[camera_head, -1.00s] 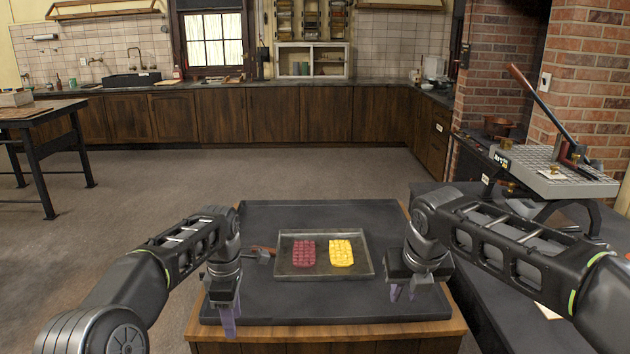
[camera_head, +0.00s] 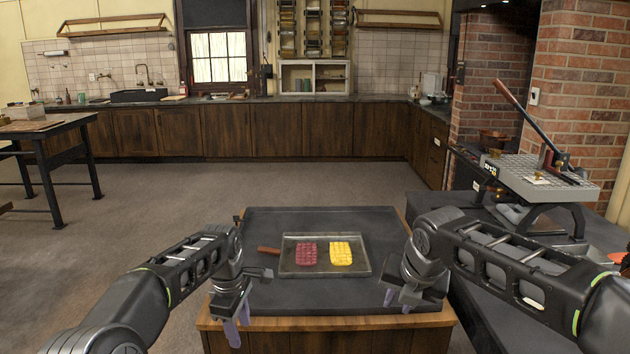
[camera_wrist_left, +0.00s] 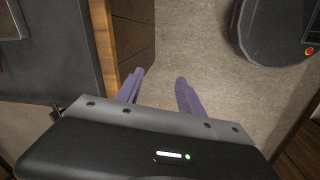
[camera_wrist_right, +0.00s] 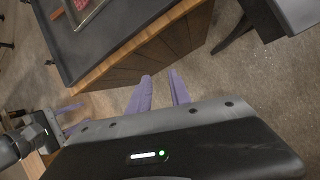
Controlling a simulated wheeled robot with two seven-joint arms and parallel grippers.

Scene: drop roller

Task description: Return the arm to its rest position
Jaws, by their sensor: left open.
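My left gripper (camera_head: 238,326) is open and empty at the front left of the table, fingers pointing down. In the left wrist view its two purple fingers (camera_wrist_left: 160,78) are apart over the floor, beside the table edge. My right gripper (camera_head: 398,300) hangs at the table's front right. In the right wrist view its fingers (camera_wrist_right: 163,83) are apart with nothing between them. Both arms are bent, one on each side of the table.
A metal tray (camera_head: 361,262) on the dark tabletop (camera_head: 325,300) holds a red slab (camera_head: 306,253) and a yellow slab (camera_head: 341,253). A brown handle (camera_head: 268,250) lies left of it. A lever press (camera_head: 545,175) stands on the right counter. The floor (camera_head: 290,180) beyond is clear.

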